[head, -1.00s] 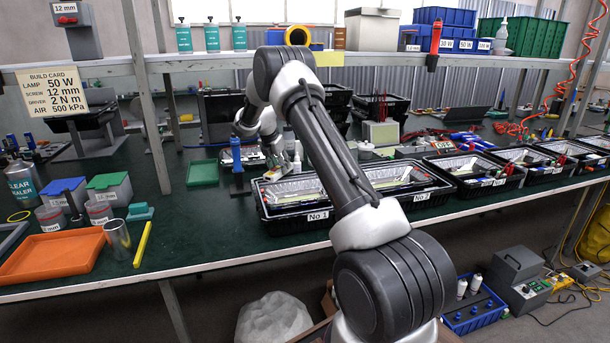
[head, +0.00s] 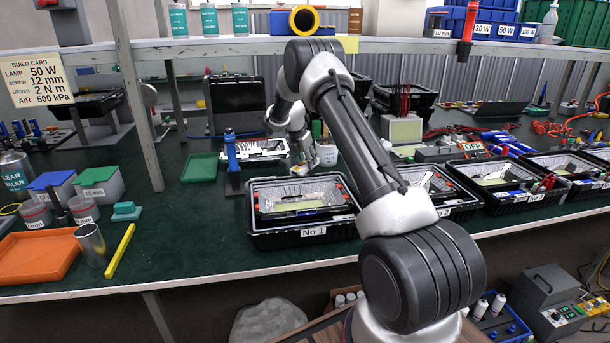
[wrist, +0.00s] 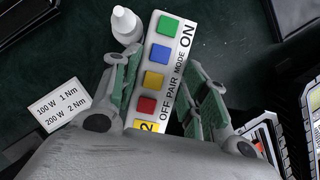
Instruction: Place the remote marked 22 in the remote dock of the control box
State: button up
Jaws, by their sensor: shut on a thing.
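The remote (wrist: 157,82) is a white bar with green, blue, yellow and red buttons and the words ON, MODE, PAIR and OFF. Its yellow tag shows a 2; the rest of the tag is hidden by my gripper. My gripper (wrist: 165,65) is shut on the remote, with one finger on each long side. In the head view my gripper (head: 303,163) is behind the No 1 tray, small and partly hidden by my arm. I cannot clearly make out the control box or its remote dock.
The black No 1 tray (head: 257,226) holds a housing; more trays stand to the right. A blue-topped post (head: 231,160) stands left of it. A grey box (head: 548,300) stands on the floor.

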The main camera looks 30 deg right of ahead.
aim_at(305, 172)
jog(key=shift+f, duration=2.8)
jog(key=o, duration=1.1)
jog(key=shift+f, duration=0.1)
